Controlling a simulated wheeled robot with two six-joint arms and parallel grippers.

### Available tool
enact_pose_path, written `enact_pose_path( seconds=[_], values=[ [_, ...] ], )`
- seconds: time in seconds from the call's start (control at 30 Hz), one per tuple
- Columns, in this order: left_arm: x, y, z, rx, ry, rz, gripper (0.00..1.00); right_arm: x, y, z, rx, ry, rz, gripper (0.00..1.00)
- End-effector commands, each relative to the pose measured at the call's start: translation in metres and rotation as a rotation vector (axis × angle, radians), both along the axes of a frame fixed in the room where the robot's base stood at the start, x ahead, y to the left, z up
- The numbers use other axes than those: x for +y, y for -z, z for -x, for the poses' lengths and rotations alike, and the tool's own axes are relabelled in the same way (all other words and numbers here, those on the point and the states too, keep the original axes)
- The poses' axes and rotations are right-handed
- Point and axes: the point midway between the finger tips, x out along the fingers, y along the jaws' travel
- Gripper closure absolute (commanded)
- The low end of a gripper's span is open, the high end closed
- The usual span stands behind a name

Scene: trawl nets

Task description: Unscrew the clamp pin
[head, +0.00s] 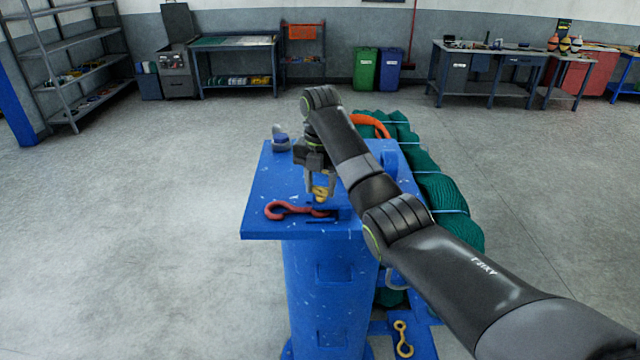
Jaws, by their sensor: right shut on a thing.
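My right gripper (320,193) comes in from the right and points down over the front part of the blue stand's top (262,185). It is shut on a small yellow piece, which looks like the clamp pin (321,194). The fingers hide part of it. Just below and to the left, a red hook (275,211) lies on the blue top, its right end reaching under the pin by a dark slot. Whether the pin is still in its thread cannot be told. My left gripper is not in view.
A small grey and blue item (280,138) stands at the top's back left corner. A green net bundle (440,190) with an orange loop (370,123) lies behind and right. A yellow hook (402,338) is low at the stand's base. Floor to the left is clear.

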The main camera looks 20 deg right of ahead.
Motion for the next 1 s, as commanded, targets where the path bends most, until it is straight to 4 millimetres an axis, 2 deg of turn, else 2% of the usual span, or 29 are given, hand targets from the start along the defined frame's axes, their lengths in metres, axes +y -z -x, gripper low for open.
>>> enact_pose_path(
  seconds=[0.5, 1.0],
  values=[
    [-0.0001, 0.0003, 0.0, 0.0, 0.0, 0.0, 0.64, -0.0019, 0.0022, 0.001, 0.003, -0.434, 0.001, 0.85],
    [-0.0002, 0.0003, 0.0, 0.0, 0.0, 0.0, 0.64, -0.0022, 0.003, 0.0014, 0.005, -0.601, 0.0, 0.85]
  ],
)
